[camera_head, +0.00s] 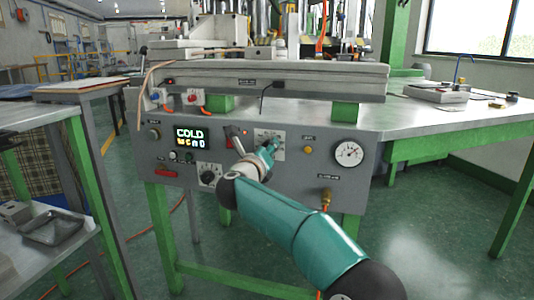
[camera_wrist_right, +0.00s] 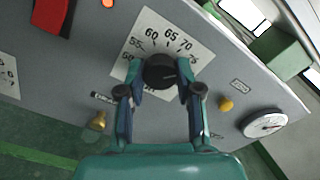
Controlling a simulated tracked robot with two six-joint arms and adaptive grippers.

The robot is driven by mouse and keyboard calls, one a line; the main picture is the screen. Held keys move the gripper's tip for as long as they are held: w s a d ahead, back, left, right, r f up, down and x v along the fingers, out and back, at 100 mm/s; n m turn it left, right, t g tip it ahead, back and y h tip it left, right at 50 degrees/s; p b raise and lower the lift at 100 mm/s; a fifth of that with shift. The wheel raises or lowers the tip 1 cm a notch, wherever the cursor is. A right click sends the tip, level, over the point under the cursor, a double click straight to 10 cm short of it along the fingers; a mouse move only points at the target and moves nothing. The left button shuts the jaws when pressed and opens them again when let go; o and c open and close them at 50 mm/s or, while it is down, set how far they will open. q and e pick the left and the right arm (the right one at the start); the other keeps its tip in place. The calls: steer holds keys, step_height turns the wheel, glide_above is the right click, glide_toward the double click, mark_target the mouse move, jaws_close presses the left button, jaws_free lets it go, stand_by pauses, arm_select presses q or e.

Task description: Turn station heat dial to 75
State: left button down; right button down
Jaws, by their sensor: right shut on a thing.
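The station heat dial is a round black knob (camera_wrist_right: 160,71) on a white scale plate (camera_wrist_right: 143,38) in the right wrist view. The numbers 55, 60, 65, 70 and 75 show around it; the 75 is partly covered by a finger. A faint mark on the knob points toward the right side of the scale; its exact reading is unclear. My right gripper (camera_wrist_right: 160,80) is shut on the knob, one finger on each side. In the head view my right gripper (camera_head: 266,150) reaches the panel and hides the knob, with the plate (camera_head: 278,136) partly visible. My left gripper is not in view.
The grey control panel (camera_head: 310,190) carries a display (camera_head: 190,138) reading COLD, a round gauge (camera_head: 348,152), a yellow button (camera_head: 308,150) and another dial (camera_head: 208,175). A brass fitting (camera_head: 326,199) sticks out below. A red part (camera_wrist_right: 52,16) lies left of the scale plate in the wrist view.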

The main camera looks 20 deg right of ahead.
steer(key=shift+f, duration=0.45)
steer(key=c, duration=0.8)
jaws_free()
steer(key=shift+o, duration=0.2)
steer(key=shift+r, duration=0.25)
steer(key=v, duration=1.2)
steer(key=shift+f, duration=0.25)
